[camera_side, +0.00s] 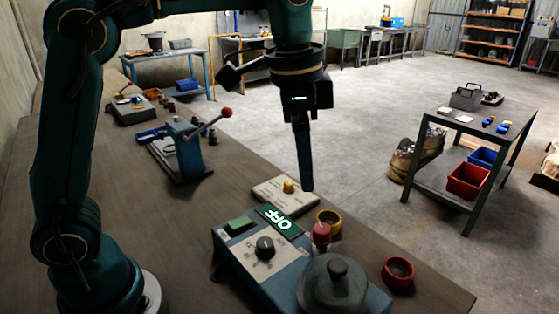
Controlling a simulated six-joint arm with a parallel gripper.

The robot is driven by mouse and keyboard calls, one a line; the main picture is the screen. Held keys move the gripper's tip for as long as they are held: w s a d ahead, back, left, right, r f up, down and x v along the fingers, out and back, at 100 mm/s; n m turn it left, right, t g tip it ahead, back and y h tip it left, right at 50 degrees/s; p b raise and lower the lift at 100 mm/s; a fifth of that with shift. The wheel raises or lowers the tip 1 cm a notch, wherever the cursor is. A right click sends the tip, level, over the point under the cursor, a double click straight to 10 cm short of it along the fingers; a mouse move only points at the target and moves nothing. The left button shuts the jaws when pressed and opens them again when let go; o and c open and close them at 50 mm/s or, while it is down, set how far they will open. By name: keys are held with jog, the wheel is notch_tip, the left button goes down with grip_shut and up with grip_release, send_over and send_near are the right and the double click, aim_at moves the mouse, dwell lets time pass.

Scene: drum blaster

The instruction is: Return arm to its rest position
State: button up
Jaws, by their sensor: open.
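My gripper (304,155) hangs pointing down in the middle of the view, above the bench's right edge and clear of everything on it. It is open and empty, but from this side its fingers overlap, so the gap barely shows. A domed grey lid (333,284) with a round knob sits at the box's right end. A red-topped knob (321,233) stands behind the lid.
A pale plate with a yellow button (288,187) lies behind the box. A yellow cup (329,221) and a red cup (398,271) stand on the wooden bench (130,225). A blue lever press (187,147) stands farther back. A cart with bins (468,180) stands on the floor at right.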

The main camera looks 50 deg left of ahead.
jog(key=s+a+r+n+t, duration=0.2)
jog(key=s+a+n+t, duration=0.15)
jog(key=s, duration=0.55)
jog(key=s+a+f+n, duration=0.1)
jog(key=s+f+n, duration=0.3)
jog(key=s+f, duration=0.1)
jog(key=shift+a+f+n, duration=0.3)
jog(key=shift+f+n, duration=0.05)
jog(key=shift+f, duration=0.5)
